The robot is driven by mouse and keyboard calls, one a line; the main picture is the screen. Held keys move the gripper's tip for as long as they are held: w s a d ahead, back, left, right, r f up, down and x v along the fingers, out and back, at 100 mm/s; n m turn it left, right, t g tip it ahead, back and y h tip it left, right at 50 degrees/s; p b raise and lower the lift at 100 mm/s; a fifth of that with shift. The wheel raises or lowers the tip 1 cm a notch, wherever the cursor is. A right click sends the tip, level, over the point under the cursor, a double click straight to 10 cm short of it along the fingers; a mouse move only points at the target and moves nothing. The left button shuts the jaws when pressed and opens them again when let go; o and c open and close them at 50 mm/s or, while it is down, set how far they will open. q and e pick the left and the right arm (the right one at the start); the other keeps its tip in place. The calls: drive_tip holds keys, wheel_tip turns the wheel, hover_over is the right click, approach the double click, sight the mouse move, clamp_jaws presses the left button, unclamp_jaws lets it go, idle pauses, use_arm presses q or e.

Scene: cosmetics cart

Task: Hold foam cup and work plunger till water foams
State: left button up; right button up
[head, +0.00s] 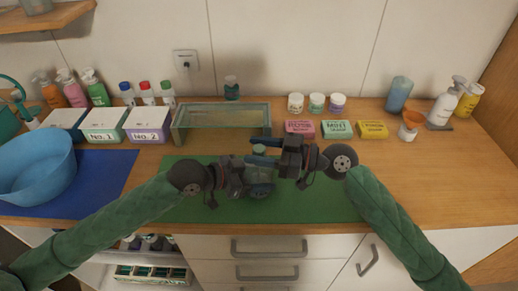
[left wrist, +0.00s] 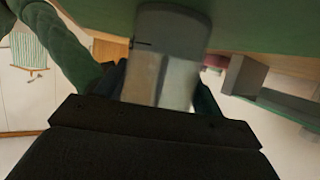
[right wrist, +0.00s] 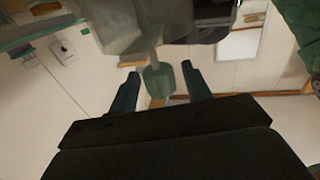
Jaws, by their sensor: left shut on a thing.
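The foam cup (head: 262,190) is upright above the green mat at the centre, mostly hidden by my grippers in the head view. In the left wrist view the cup (left wrist: 160,68) is a grey, see-through cylinder between the fingers. My left gripper (left wrist: 160,95) is shut on it. The plunger has a green knob (right wrist: 158,80) on a thin rod coming out of the cup. My right gripper (right wrist: 159,72) is open, with one finger on each side of the knob and a gap visible on both sides. In the head view the right gripper (head: 262,150) is above the left one.
The green mat (head: 185,205) lies beneath both grippers. A glass-topped stand (head: 220,109) is just behind. Soap boxes (head: 336,129) stand at the back right, and a blue basin (head: 35,165) stands on the left. The counter (head: 430,180) to the right is clear.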

drive_tip(key=s+d, duration=0.2)
drive_tip(key=d, duration=0.9)
drive_tip(key=shift+s+d, duration=0.15)
drive_tip(key=shift+d, duration=0.2)
drive_tip(key=shift+o, duration=0.2)
drive_tip(key=shift+r, duration=0.1)
drive_tip(key=a, duration=0.4)
drive_tip(key=w+a, duration=0.1)
drive_tip(key=a, duration=0.3)
drive_tip(key=w+a, duration=0.1)
drive_tip(key=a, duration=0.3)
drive_tip(key=shift+w+r, duration=0.15)
drive_tip(key=shift+r, duration=0.05)
